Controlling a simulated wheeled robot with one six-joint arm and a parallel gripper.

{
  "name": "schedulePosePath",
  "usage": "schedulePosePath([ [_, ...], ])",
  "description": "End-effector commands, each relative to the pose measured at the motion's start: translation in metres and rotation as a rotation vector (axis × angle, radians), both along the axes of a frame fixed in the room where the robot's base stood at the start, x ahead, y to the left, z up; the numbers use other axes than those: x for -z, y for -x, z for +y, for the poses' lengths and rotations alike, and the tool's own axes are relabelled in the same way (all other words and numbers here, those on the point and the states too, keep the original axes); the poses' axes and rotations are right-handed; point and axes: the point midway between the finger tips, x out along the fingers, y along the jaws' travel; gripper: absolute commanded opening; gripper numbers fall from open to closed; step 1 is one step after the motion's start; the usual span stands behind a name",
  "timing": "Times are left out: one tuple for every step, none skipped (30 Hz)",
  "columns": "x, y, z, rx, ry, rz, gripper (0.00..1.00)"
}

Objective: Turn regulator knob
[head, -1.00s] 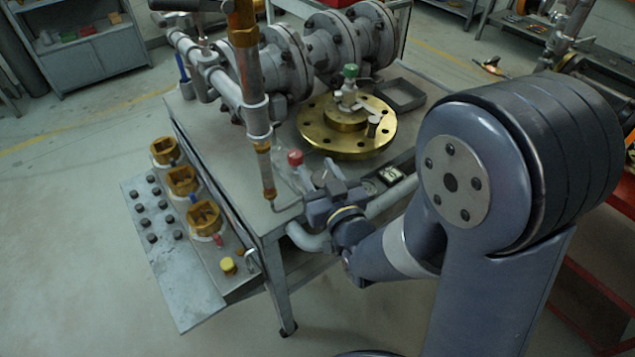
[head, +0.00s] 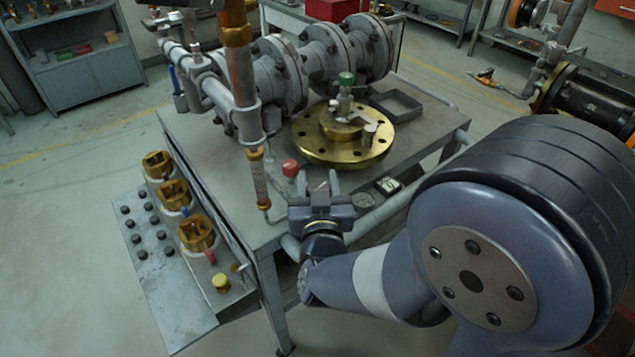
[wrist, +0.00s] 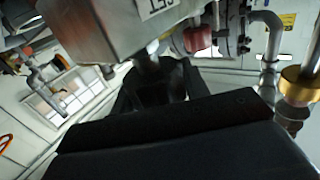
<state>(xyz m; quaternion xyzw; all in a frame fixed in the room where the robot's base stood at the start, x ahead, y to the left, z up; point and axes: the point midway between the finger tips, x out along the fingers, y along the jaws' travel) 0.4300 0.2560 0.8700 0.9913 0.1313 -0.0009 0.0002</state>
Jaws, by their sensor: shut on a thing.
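My gripper (head: 319,186) is at the near edge of the grey bench, its two fingers pointing up and away from me. In the wrist view the dark fingers (wrist: 150,88) close around a small pale grey stub under a grey box (wrist: 125,25) with a white label. This stub, seemingly the regulator knob (wrist: 147,62), is mostly hidden by the fingers. A red knob (head: 290,168) stands just left of and behind the fingers, apart from them; a red knob also shows in the wrist view (wrist: 197,39).
A brass flange (head: 345,150) with a green-topped valve (head: 346,79) lies behind the gripper. A vertical copper-and-grey pipe (head: 243,75) rises to the left. Brass sockets (head: 196,233) line the left side panel.

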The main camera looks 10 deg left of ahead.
Motion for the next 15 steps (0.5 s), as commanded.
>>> schedulePosePath([
  [-0.0018,-0.0004,0.0005,0.000,-0.001,-0.005,0.20],
  [-0.0019,-0.0005,0.0005,0.000,-0.001,-0.005,0.20],
  [-0.0020,-0.0005,0.0005,0.000,-0.001,-0.005,0.20],
  [-0.0020,-0.0005,0.0005,0.000,-0.002,-0.006,0.20],
  [-0.0021,-0.0006,0.0006,0.000,-0.002,-0.006,0.20],
  [-0.0021,-0.0006,0.0006,0.000,-0.002,-0.006,0.20],
  [-0.0022,-0.0006,0.0006,0.000,-0.002,-0.006,0.20],
  [-0.0022,-0.0006,0.0006,0.000,-0.002,-0.006,0.20],
  [-0.0023,-0.0007,0.0006,0.000,-0.002,-0.006,0.45],
  [-0.0022,-0.0007,0.0006,0.000,-0.002,-0.006,0.47],
  [-0.0022,-0.0007,0.0005,0.000,-0.002,-0.006,0.50],
  [-0.0020,-0.0006,0.0005,0.000,-0.001,-0.005,0.53],
  [-0.0018,-0.0006,0.0004,0.000,-0.001,-0.005,0.55],
  [-0.0017,-0.0005,0.0004,0.000,-0.001,-0.005,0.58],
  [-0.0015,-0.0005,0.0004,0.000,-0.001,-0.004,0.61],
])
